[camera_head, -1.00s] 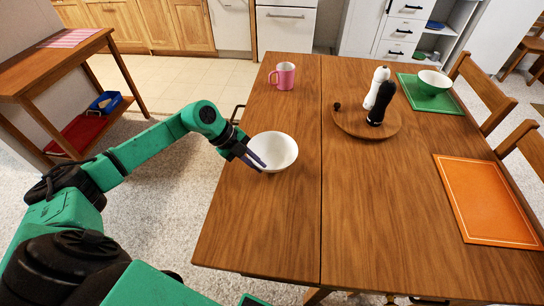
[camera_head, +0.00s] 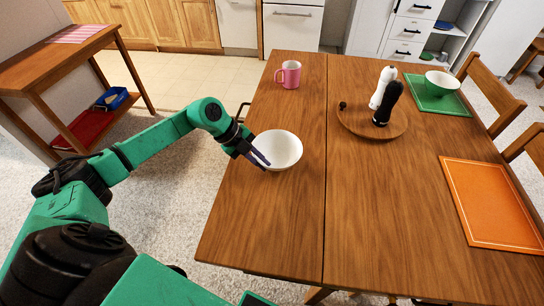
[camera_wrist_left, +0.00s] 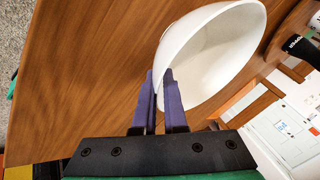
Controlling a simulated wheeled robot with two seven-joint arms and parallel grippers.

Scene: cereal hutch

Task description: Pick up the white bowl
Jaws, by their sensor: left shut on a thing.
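The white bowl (camera_head: 284,149) is upright at the left side of the wooden table, and I cannot tell whether it is touching the tabletop. My left gripper (camera_head: 263,162) reaches it from the left and is shut on its near-left rim. In the left wrist view, the purple fingers (camera_wrist_left: 158,80) are on either side of the wall of the white bowl (camera_wrist_left: 215,60). My right gripper is not in view.
The table (camera_head: 290,220) has clear room in front. A pink mug (camera_head: 288,75) stands behind the bowl. A round wooden tray (camera_head: 358,125) holds white and black mills (camera_head: 388,103).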

